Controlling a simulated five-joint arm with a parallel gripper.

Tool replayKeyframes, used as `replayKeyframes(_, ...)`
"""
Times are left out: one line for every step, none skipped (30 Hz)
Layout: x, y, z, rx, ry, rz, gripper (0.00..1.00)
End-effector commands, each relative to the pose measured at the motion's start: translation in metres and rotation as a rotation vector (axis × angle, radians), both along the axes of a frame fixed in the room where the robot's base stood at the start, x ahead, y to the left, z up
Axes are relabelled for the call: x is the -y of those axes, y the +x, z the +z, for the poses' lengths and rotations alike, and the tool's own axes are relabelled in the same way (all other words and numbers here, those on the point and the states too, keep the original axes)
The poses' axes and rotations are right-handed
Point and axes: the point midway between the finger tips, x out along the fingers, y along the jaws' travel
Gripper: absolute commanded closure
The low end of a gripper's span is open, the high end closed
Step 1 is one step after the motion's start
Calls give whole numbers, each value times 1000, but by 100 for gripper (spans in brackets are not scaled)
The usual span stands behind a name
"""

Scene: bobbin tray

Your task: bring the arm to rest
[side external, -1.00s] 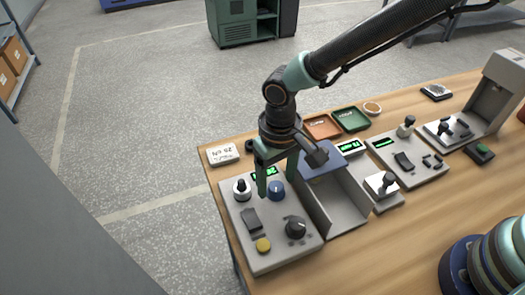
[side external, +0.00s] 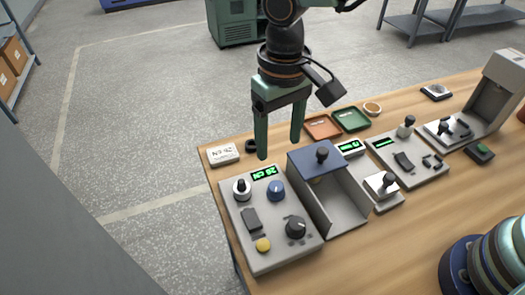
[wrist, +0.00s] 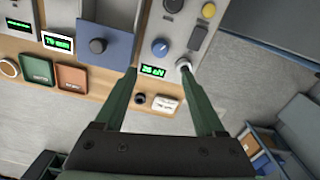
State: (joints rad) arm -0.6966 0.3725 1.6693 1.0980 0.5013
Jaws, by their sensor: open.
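My gripper (side external: 279,148) is open and empty, with its two green fingers pointing down. It hangs in the air above the back of the grey control panel (side external: 285,258) at the near left of the bench. In the wrist view my gripper (wrist: 171,70) shows its fingers spread apart, with the green-lit display (wrist: 153,71) of that panel between the tips. The fingers appear clear of the panel.
Beside the panel stands an open grey bin with a blue cover (side external: 301,162) and a dark knob. Orange (side external: 322,128) and green (side external: 352,119) trays lie behind. A white label block (side external: 223,154) sits at the bench's left corner. Bare wood (side external: 420,225) lies in front.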

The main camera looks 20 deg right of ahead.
Motion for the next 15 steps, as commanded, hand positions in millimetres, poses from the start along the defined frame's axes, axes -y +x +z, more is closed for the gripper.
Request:
replayKeyframes(0,0,0,0,0,0,28)
replayKeyframes(0,0,0,1,0,0,28)
replayKeyframes(2,1,1,3,3,-2,28)
replayKeyframes(4,2,3,5,4,-4,28)
replayKeyframes(8,3,5,10,8,-7,28)
replayKeyframes(14,4,9,18,14,-12,28)
replayKeyframes(20,6,14,26,20,-17,28)
replayKeyframes(28,8,19,36,26,-23,28)
replayKeyframes(41,10,26,52,37,-32,28)
replayKeyframes(51,12,32,66,45,-38,28)
replayKeyframes(62,13,38,81,54,-46,28)
replayKeyframes(77,14,46,103,63,-55,28)
replayKeyframes(89,14,51,119,69,-63,28)
replayKeyframes(100,14,56,136,76,-70,28)
replayKeyframes(115,13,61,159,83,-79,28)
